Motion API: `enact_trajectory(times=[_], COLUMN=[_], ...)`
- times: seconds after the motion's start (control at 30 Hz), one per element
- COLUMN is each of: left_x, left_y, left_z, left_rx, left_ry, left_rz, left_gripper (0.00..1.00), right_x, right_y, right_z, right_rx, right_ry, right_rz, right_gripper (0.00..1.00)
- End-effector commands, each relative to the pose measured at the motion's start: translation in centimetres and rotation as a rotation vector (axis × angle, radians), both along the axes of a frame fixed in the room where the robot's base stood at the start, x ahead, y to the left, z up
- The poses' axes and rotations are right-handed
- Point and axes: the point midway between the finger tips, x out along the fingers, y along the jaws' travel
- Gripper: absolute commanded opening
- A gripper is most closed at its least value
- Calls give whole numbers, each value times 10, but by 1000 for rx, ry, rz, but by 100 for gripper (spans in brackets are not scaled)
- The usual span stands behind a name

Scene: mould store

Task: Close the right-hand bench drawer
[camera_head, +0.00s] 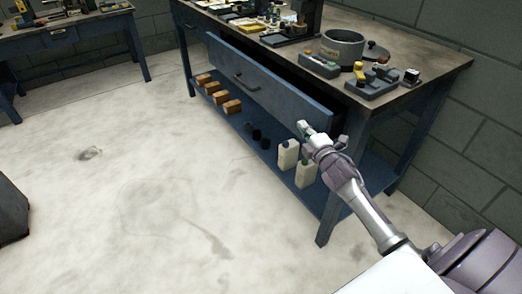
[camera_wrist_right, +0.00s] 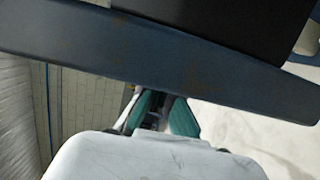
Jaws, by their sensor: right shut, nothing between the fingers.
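The right-hand bench drawer (camera_head: 275,88) is pulled out from the blue bench, with a dark gap behind its blue front panel. Its dark bar handle (camera_head: 245,82) is on the front face. My right gripper (camera_head: 304,129) is shut and empty, close to the lower right end of the drawer front. In the right wrist view, the drawer front (camera_wrist_right: 170,58) crosses above my right gripper (camera_wrist_right: 160,100), whose fingertips are at or near its lower edge. I cannot tell whether they touch it. My left gripper is out of view.
The worktop (camera_head: 425,58) holds a round grey pot (camera_head: 341,47) and small trays of parts. Wooden blocks (camera_head: 220,97), dark cups and pale bottles (camera_head: 288,155) stand on the lower shelf. A second bench (camera_head: 60,35) is at the back left. The floor (camera_head: 130,170) in front is clear.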

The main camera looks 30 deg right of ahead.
Motion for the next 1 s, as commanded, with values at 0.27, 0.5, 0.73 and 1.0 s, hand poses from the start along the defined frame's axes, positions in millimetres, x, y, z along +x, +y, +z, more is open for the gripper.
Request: enact_trajectory(times=[0.27,0.5,0.73,1.0], left_x=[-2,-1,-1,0], left_y=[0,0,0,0], left_z=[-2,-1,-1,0], left_rx=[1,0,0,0], left_ry=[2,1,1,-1], left_rz=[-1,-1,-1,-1], left_gripper=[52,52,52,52], right_x=[3,4,4,5], right_y=[-38,-47,-47,-46], right_z=[0,-1,-1,-1], right_rx=[-1,1,1,1], right_ry=[0,0,1,1], right_rz=[-1,0,1,2], right_gripper=[0,0,0,0])
